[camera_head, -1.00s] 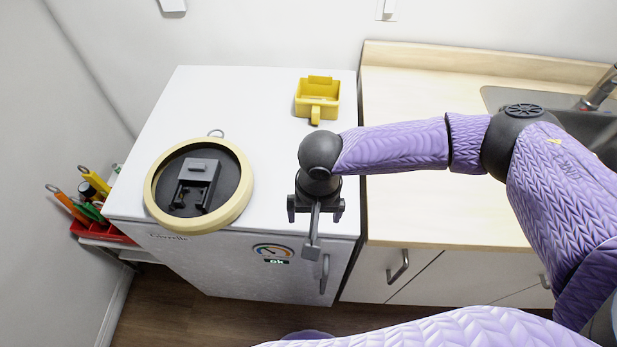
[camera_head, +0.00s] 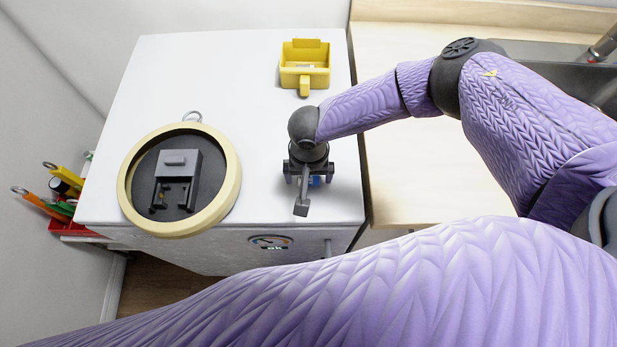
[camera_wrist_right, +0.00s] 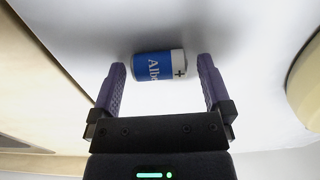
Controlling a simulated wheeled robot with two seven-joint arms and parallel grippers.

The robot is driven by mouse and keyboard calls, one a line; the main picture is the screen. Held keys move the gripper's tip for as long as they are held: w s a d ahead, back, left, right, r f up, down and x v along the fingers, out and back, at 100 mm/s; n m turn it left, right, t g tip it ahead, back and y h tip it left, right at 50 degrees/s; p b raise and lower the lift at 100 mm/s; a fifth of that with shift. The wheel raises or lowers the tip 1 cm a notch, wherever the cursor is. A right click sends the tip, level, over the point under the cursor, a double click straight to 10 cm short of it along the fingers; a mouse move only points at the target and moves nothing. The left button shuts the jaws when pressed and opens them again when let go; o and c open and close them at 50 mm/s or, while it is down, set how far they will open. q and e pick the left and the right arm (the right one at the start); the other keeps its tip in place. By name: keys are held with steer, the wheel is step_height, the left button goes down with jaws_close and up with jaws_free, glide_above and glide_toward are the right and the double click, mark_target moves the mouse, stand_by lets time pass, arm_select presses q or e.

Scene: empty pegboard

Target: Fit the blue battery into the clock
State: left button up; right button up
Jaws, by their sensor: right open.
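The round clock (camera_head: 170,227), with a cream rim and black back, lies on the white fridge top at left. Its grey battery holder (camera_head: 178,163) faces up. The blue battery (camera_wrist_right: 155,66), with a white end marked plus, lies on its side on the white top. In the head view only a little blue shows beneath my right gripper (camera_head: 309,174). That gripper points down over the battery. In the right wrist view its open fingers (camera_wrist_right: 160,75) stand apart on either side of the battery, which looks untouched. My left gripper is not in view.
A yellow bin (camera_head: 304,66) stands at the back of the white top (camera_head: 230,75). A wooden counter (camera_head: 410,185) with a sink is at right. A red holder (camera_head: 72,228) with tools hangs at left. The top between clock and gripper is clear.

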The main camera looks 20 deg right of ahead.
steer(key=shift+r, duration=0.1)
steer(key=c, duration=1.2)
